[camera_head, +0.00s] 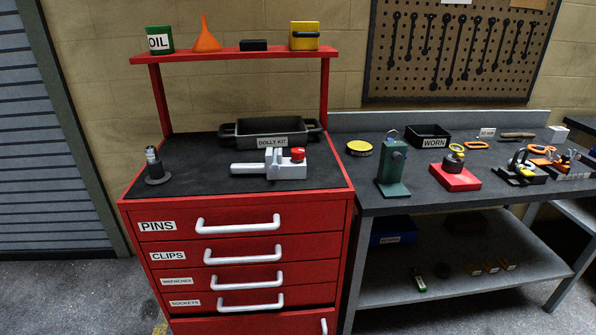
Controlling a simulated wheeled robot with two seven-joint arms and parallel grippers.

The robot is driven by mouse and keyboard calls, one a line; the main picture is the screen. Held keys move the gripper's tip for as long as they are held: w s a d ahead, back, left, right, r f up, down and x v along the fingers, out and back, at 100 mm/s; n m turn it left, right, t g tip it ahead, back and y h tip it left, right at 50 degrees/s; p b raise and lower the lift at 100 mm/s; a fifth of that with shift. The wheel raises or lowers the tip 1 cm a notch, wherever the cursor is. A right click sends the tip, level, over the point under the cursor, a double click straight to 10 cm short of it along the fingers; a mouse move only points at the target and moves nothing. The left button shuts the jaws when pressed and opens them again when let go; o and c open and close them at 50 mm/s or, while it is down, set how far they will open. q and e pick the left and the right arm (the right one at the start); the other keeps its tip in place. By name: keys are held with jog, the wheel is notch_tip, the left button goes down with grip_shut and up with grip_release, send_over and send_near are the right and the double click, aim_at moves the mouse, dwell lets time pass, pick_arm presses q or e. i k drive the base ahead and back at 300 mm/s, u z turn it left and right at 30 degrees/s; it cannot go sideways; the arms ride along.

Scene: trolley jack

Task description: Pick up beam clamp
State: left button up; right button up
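Neither of my grippers shows in the head view. No label names the beam clamp, and I cannot tell for sure which item it is. A dark green metal device (391,168) with a ring or shackle at its top stands upright near the left front of the grey workbench. A pale grey metal device (274,166) with a red knob lies on the black top of the red tool cabinet, in front of the tray. A red block (455,178) carrying a yellow and dark fitting sits right of the green device.
The red cabinet (240,205) has a shelf (270,53) above it. A dark tray (243,132) labelled DOLLY KIT and a dark upright post (154,167) stand on top. The workbench (405,204) also holds a WORN bin (427,131), a yellow-topped disc (360,147) and orange hooks (543,150).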

aim_at(289, 169)
jog(key=z, duration=1.05)
jog(key=i, duration=1)
jog(key=u, duration=2)
